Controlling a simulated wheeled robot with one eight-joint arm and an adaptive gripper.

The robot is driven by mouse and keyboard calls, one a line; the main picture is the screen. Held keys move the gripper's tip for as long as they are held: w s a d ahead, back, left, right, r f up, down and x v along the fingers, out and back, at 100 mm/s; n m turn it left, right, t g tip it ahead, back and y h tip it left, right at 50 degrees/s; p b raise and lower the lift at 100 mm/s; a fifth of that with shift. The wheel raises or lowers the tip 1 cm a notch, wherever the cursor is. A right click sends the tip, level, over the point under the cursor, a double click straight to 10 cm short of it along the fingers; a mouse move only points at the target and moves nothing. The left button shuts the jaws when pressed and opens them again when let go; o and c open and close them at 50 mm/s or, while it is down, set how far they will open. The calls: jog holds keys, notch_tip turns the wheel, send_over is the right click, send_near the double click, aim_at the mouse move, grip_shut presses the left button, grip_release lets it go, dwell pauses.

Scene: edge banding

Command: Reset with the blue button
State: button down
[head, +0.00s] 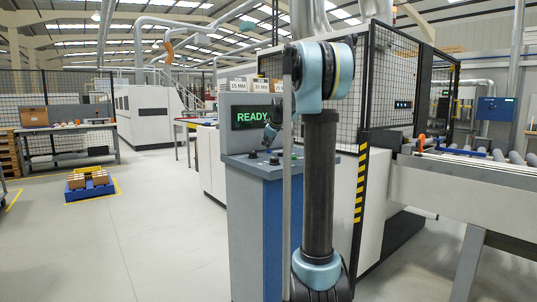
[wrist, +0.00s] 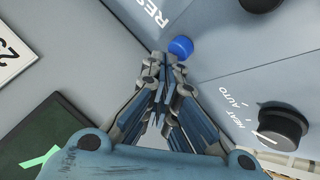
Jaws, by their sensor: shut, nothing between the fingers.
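The blue button (wrist: 181,47) is a small round knob on the grey panel, beside white lettering that reads "RES" before it is cut off. My gripper (wrist: 163,60) is shut and empty, its fingertips just beside the button's lower left in the wrist view. I cannot tell whether they touch it. In the head view my gripper (head: 271,132) is small and dark, above the console top. I cannot make out the blue button in the head view.
A black rotary knob (wrist: 281,126) marked "HEAT" and "AUTO" sits right of my gripper. Another dark knob (wrist: 262,4) is at the top edge. A roller conveyor (head: 470,165) is at right. The floor (head: 150,240) left of the console is clear.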

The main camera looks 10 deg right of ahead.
jog(key=shift+r, duration=0.45)
jog(key=shift+r, duration=2.55)
jog(key=shift+s, duration=0.1)
